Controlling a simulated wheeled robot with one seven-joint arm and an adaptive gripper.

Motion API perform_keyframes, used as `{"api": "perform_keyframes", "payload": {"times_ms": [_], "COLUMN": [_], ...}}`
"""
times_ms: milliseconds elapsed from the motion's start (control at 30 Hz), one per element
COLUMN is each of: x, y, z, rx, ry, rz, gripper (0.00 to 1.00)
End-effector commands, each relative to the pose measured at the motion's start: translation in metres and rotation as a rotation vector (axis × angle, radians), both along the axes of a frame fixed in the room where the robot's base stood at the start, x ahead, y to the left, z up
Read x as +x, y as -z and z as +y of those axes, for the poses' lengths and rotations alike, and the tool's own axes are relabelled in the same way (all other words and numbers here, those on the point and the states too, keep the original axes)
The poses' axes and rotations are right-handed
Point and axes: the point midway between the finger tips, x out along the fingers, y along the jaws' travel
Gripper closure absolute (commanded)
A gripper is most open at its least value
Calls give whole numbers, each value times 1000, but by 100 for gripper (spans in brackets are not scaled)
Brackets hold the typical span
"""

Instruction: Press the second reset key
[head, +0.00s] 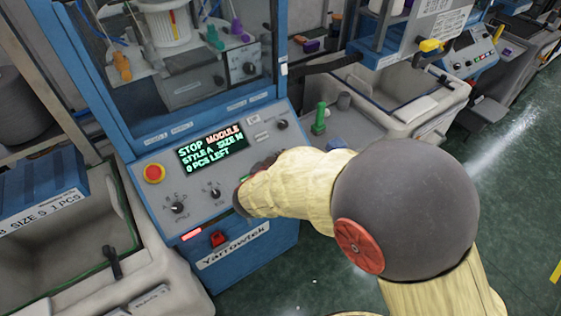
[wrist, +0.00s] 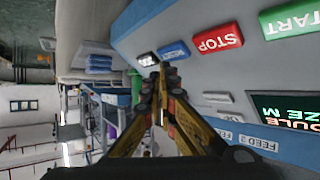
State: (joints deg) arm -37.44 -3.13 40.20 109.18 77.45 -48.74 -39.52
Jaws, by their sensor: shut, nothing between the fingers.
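The control panel (head: 150,205) of the blue knitting machine fills the middle of the head view. My arm covers its lower right part. I cannot read the blue and dark keys' labels, so I cannot tell which is a reset key. My gripper (wrist: 161,68) is shut and empty, its tips close to the blue and dark keys. Contact is unclear.
A red emergency button (head: 153,173) and two dark knobs sit left of my arm. A green-topped post (head: 320,118) stands on the ledge behind. Green floor is open at right.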

Motion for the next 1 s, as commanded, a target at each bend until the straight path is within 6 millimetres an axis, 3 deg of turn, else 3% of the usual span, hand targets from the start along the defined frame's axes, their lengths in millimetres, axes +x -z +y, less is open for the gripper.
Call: {"api": "perform_keyframes", "payload": {"times_ms": [1000], "x": [5], "y": [7], "z": [3], "rx": [0], "ry": [0], "rz": [0], "gripper": [100]}}
